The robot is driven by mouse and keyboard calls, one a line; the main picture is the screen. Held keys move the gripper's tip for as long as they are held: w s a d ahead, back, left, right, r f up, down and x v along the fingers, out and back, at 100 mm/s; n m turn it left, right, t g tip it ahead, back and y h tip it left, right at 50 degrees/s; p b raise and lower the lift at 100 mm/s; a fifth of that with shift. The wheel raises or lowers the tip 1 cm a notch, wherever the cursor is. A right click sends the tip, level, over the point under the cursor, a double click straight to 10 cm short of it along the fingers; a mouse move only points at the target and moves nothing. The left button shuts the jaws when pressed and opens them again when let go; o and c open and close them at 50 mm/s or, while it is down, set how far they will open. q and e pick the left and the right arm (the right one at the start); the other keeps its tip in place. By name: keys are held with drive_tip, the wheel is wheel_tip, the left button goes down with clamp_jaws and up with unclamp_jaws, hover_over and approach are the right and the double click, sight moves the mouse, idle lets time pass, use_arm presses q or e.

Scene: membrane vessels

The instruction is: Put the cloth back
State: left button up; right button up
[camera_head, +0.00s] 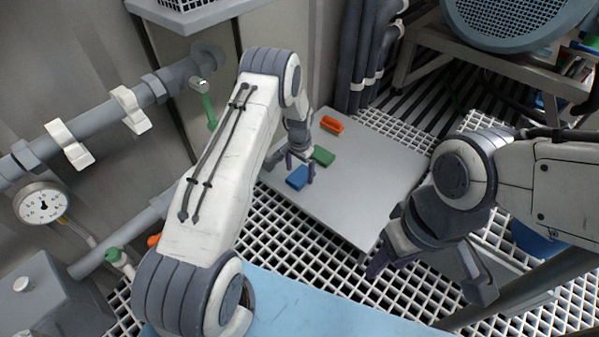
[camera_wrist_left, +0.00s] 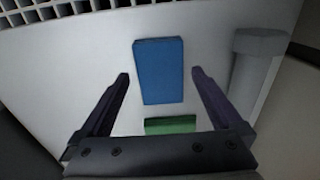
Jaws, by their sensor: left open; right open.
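A blue flat rectangular piece (camera_head: 297,178), which may be the folded cloth, lies on a grey table top (camera_head: 385,185). A green piece (camera_head: 323,156) lies just beyond it, and an orange piece (camera_head: 332,125) lies further back. My left gripper (camera_head: 288,168) is open over the blue piece. In the left wrist view the blue piece (camera_wrist_left: 160,70) shows between the open fingers, and the green piece (camera_wrist_left: 171,125) is partly hidden by the gripper body. I cannot tell whether the fingers touch anything. My right gripper (camera_head: 428,275) is open and empty, off the table's front right corner.
Pipes with a pressure gauge (camera_head: 41,203) and a green-handled valve (camera_head: 208,107) run along the left wall. A light blue surface (camera_head: 330,308) is in front. White grating covers the floor. A blue motor (camera_head: 515,20) stands at the back right. The table's right part is clear.

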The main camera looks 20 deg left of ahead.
sight(299, 176)
use_arm(q)
drive_tip(key=s+d+r+p, duration=0.1)
drive_tip(key=d+r+p, duration=0.25)
drive_tip(key=r, duration=0.65)
drive_tip(key=s+d+r+p, duration=0.15)
drive_tip(key=d+r, duration=0.25)
drive_tip(key=r, duration=0.5)
drive_tip(key=s+d+r+m, duration=0.2)
drive_tip(key=s+d+r, duration=0.8)
drive_tip(key=s+r, duration=0.45)
drive_tip(key=s, duration=0.8)
drive_tip(key=s+r+m+h, duration=0.1)
drive_tip(key=s+r, duration=0.2)
drive_tip(key=s, duration=0.8)
drive_tip(key=shift+d+r+p, duration=0.3)
drive_tip(key=shift+r, duration=0.05)
wheel_tip(299, 176, up, 50)
drive_tip(key=p, duration=5)
